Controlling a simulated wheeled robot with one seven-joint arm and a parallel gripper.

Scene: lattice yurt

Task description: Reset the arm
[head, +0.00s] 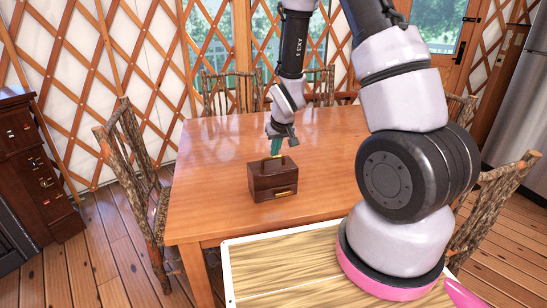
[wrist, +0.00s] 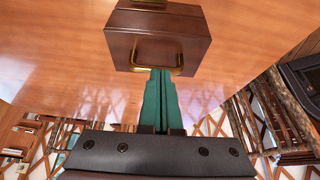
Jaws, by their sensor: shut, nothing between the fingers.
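My gripper (head: 275,147) is over the wooden table, pointing down just above a small dark wooden box. Its green fingers (wrist: 160,98) are shut together with nothing between them.
The wooden table (head: 215,160) is otherwise bare around the box. Rustic chairs stand around it, one at the left (head: 128,165) and others behind and at the right. A dark drawer cabinet (head: 38,170) is at the far left. A fridge (head: 510,90) stands at the right.

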